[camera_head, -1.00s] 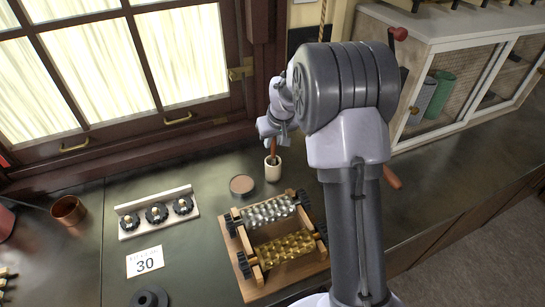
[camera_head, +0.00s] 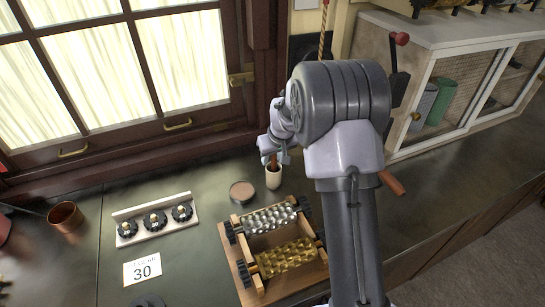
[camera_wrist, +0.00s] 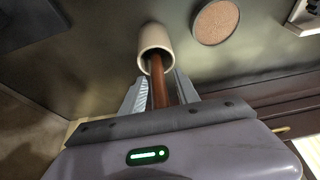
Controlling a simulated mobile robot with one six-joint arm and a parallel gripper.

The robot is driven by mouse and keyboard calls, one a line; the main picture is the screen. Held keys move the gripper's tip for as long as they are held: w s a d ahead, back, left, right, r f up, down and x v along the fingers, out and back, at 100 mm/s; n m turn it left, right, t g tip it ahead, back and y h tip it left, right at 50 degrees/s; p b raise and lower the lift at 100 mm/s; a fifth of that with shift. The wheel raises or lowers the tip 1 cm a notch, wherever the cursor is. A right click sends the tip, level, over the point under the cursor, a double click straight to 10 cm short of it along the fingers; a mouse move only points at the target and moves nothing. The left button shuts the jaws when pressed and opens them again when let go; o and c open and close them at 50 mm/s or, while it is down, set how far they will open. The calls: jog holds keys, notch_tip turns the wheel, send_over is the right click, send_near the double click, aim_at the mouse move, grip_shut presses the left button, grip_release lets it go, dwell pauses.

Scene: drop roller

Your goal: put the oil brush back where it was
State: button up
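The oil brush stands handle-up in a small cream cup (camera_head: 273,179) on the counter, below the window's right side. Its brown handle (camera_head: 273,160) rises out of the cup; its lower end is hidden inside. The wrist view also shows the cup (camera_wrist: 154,38) and the handle (camera_wrist: 158,88). My gripper (camera_head: 271,150) is above the cup, with its fingers (camera_wrist: 160,82) on either side of the handle and seemingly shut on it. The fingertips are close to the rim. A wooden stand with a silver roller (camera_head: 270,219) and a brass roller (camera_head: 287,257) sits nearer.
A round brown-topped tin (camera_head: 242,192) stands just left of the cup. A gear rack (camera_head: 155,216), a card marked 30 (camera_head: 143,267) and a copper cup (camera_head: 66,215) are farther left. A cabinet (camera_head: 455,85) and a red-knobbed lever (camera_head: 400,40) are at the right.

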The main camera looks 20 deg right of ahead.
jog(key=s+a+r+m+p, duration=0.1)
jog(key=s+a+r, duration=0.2)
jog(key=s+r, duration=0.5)
jog(key=s+a+r+p, duration=0.2)
jog(key=s+a+r, duration=0.15)
jog(key=r, duration=0.85)
jog(key=s+a+r+m, duration=0.1)
jog(key=s+a, duration=0.2)
jog(key=s, duration=0.5)
jog(key=s+a+r+m+y, duration=0.1)
jog(key=s+a, duration=0.2)
jog(key=s, duration=0.4)
jog(key=s+a+r+m+t+y, duration=0.1)
jog(key=s+a, duration=0.2)
jog(key=s, duration=0.5)
jog(key=shift+s+a, duration=0.25)
jog(key=shift+s, duration=0.1)
notch_tip(320, 180, down, 6)
jog(key=b, duration=0.6)
jog(key=shift+f+b, duration=0.15)
jog(key=shift+b, duration=0.15)
